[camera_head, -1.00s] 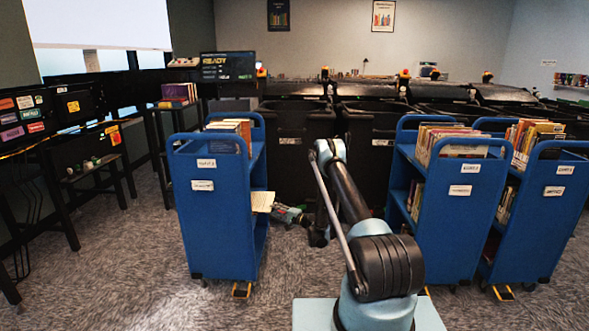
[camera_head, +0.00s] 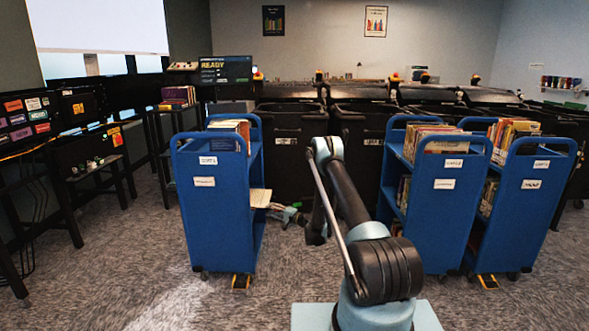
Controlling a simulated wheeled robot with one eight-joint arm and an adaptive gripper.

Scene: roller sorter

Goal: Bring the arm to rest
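My arm (camera_head: 345,195) rises from its base, bends at a high elbow and drops on the far side. The wrist end hangs low, just right of the left blue cart. My gripper (camera_head: 276,209) is small and dim, pointing left toward that cart's open side. Its fingers are too unclear to tell open from shut. A pale open-looking book or sheaf (camera_head: 260,197) sticks out of the left cart (camera_head: 215,225) at a lower shelf, close to the gripper tip. Whether they touch cannot be told.
Two blue book carts (camera_head: 437,215) (camera_head: 522,215) stand at the right. Black bins (camera_head: 290,150) line the back. Dark desks and a shelf stand (camera_head: 165,125) are at the left. A screen (camera_head: 226,70) reads READY. Carpet (camera_head: 140,250) is clear at left and between the carts.

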